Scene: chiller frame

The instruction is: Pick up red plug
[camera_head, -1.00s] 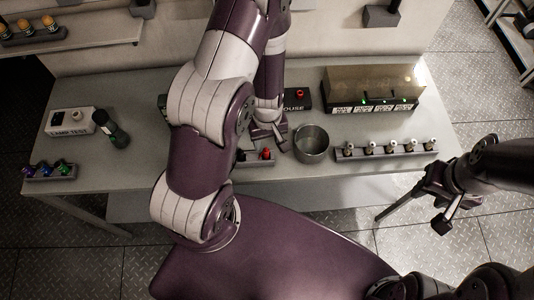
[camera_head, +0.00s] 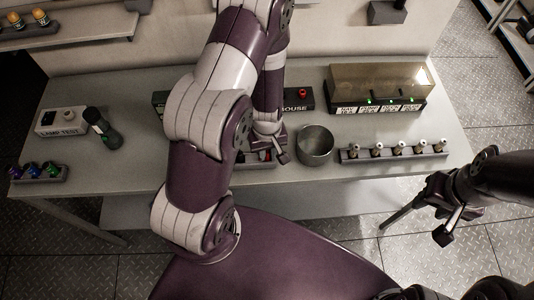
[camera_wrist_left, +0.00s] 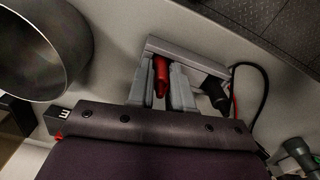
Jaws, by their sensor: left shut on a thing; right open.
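The red plug (camera_wrist_left: 161,74) stands at a grey rack (camera_wrist_left: 190,52) in the left wrist view. My left gripper (camera_wrist_left: 162,86) has its two grey fingers on either side of the plug and is shut on it. The plug still appears to be at the rack; whether it has lifted at all cannot be told. In the head view my left gripper (camera_head: 268,152) is over the small rack, left of the metal cup, and largely hides the plug. My right gripper (camera_head: 444,214) is open and empty, off the table's right front edge.
A metal cup (camera_head: 315,144) stands close beside my left gripper. A rack of several light-topped plugs (camera_head: 394,152) lies to its right, with an indicator box (camera_head: 378,92) behind. A dark cable (camera_wrist_left: 258,82) runs beside the rack. The lamp test box (camera_head: 62,121) is at left.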

